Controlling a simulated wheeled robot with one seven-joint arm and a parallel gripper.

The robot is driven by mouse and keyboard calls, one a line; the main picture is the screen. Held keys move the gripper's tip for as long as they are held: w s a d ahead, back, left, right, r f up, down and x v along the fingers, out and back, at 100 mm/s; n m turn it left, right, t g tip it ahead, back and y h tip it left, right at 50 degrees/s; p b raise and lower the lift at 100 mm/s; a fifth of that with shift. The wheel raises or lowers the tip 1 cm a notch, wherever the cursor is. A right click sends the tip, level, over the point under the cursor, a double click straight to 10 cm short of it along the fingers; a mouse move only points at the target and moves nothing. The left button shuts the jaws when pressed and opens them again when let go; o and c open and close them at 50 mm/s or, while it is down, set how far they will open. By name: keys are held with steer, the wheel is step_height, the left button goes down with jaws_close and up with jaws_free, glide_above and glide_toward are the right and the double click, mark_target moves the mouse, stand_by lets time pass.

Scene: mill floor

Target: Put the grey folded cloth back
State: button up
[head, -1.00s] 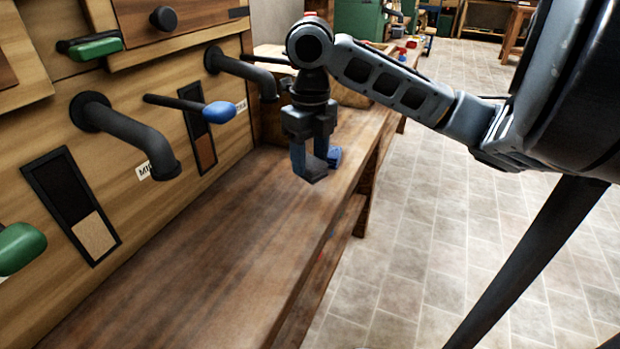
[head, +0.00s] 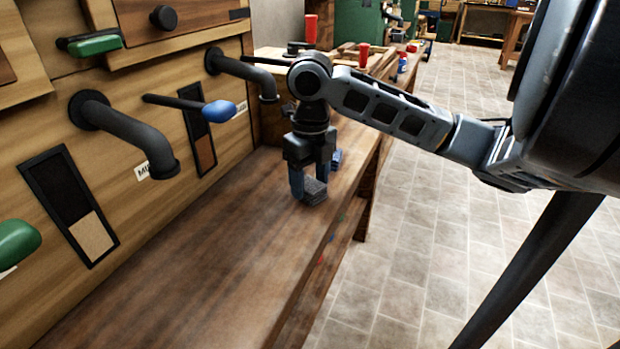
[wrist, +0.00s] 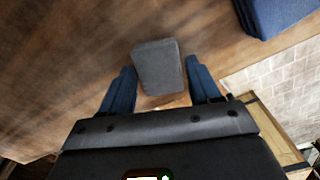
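The grey folded cloth (head: 315,190) is a small dark grey block low over the wooden bench (head: 215,225). I cannot tell whether the underside of the cloth touches the bench top.
A dark blue block-like thing (wrist: 282,12) is by the bench edge in the wrist view. Pipes (head: 130,135), a blue-ended lever (head: 217,113) and green handles stick out of the panel on the left. Red cups (head: 363,56) stand farther back.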

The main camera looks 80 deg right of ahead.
mark_target(310, 183)
steer(key=shift+o, duration=1.1)
steer(key=shift+r, duration=0.15)
step_height(310, 183, up, 12)
steer(key=p, duration=0.2)
steer(key=shift+w, duration=0.1)
